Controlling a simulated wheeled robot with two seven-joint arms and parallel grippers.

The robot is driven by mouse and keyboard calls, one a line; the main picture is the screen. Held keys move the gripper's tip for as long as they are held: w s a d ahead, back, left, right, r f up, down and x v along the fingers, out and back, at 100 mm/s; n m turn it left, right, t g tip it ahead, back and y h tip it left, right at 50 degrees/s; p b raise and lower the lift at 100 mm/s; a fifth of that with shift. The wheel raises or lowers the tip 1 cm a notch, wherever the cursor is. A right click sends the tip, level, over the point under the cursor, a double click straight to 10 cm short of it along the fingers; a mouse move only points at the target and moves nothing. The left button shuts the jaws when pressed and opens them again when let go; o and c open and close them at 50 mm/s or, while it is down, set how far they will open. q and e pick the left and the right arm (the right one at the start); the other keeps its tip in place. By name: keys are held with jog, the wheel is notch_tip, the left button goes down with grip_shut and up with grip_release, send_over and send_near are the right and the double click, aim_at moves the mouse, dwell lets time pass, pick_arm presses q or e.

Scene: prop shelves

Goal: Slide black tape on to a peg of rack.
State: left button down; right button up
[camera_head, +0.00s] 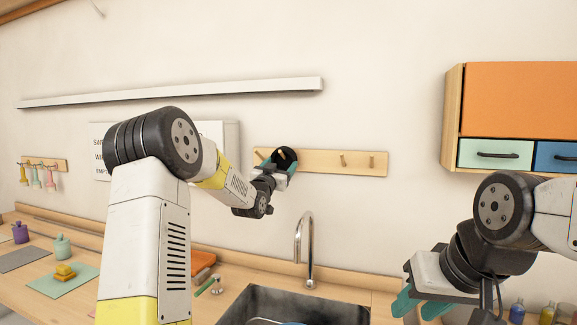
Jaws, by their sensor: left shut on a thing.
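The wooden rack (365,163) is fixed to the wall behind the sink and has several short pegs. The black tape (291,154) is at the left part of the rack. A peg shows at the tape's opening; I cannot tell how far the tape is around it. My left gripper (283,163) is shut on the black tape, with its teal fingers at the tape's lower side.
A sink (325,297) with a tall faucet (304,245) lies below the rack. A cabinet (520,100) hangs at the right. A white shelf (180,95) runs above. A small rack with hanging items (45,165) is at far left. Bottles (517,311) stand at lower right.

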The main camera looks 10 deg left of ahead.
pick_arm(q)
jog(key=shift+d+f, duration=0.15)
jog(key=shift+f, duration=0.65)
jog(key=shift+c, duration=1.8)
grip_release()
jog(key=shift+o, duration=1.2)
jog(key=shift+w, duration=0.1)
jog(key=shift+r, duration=0.25)
jog(key=s+f+n+g, duration=0.1)
jog(key=s+f+g, duration=0.3)
jog(key=s, duration=1.2)
jog(key=s+f+n+g+y, duration=0.1)
jog(key=s+f+g, duration=0.3)
jog(key=s, duration=1.2)
jog(key=s+d+f+n+g, duration=0.1)
jog(key=s+f+g, duration=0.4)
jog(key=s, duration=1.2)
jog(key=shift+g+y, duration=0.4)
jog(key=shift+g, duration=0.3)
jog(key=shift+w, duration=0.1)
